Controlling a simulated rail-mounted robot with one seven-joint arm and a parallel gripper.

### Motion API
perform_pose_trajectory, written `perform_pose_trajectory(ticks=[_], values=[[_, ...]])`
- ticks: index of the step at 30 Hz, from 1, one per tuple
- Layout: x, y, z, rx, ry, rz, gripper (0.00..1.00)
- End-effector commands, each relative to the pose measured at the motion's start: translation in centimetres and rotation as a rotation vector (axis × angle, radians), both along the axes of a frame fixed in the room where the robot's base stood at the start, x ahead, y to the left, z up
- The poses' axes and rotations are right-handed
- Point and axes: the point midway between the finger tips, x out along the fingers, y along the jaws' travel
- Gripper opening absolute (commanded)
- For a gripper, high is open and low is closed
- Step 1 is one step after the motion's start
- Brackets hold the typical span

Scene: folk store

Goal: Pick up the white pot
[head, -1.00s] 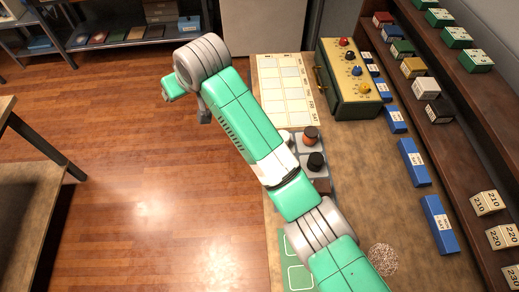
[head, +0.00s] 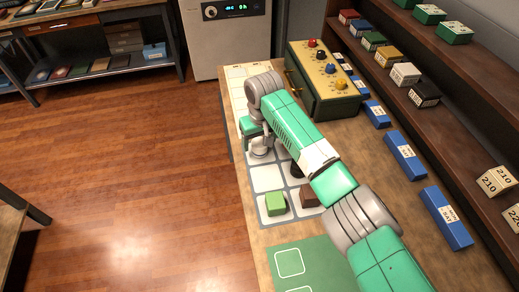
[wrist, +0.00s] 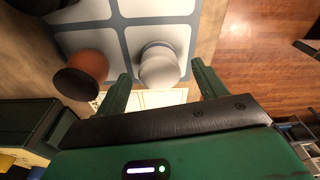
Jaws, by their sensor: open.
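The white pot (wrist: 160,66) is round with a pale grey rim and stands upright on a white square of the grey-lined mat (wrist: 120,27). In the wrist view it sits just beyond and between the fingertips of my gripper (wrist: 165,80). The fingers are spread, with a gap on each side of the pot, and hold nothing. In the head view my gripper (head: 252,138) is low over the left part of the mat, and my arm hides much of that area.
An orange pot with a dark top (wrist: 82,75) stands close to the left finger in the wrist view. A green block (head: 275,203) and a brown block (head: 309,197) stand on the mat's near squares. A green knobbed box (head: 335,98) stands behind my arm.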

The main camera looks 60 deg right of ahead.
Motion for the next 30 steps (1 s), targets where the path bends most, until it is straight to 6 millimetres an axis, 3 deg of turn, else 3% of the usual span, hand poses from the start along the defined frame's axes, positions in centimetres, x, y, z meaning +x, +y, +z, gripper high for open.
perform_pose_trajectory(ticks=[1,4,12,20,26,30], values=[[-0.1,-0.2,-1.4,-0.001,0.001,-0.001,0.71],[0.1,-0.2,-2.5,-0.001,0.001,0.0,0.71],[0.2,-0.3,-2.7,-0.001,0.0,0.001,0.71],[0.2,-0.3,-2.7,-0.001,-0.001,0.001,0.21],[0.2,-0.3,-2.6,-0.001,-0.001,0.001,0.2],[0.3,-0.3,-0.5,-0.001,-0.003,0.001,0.2]])
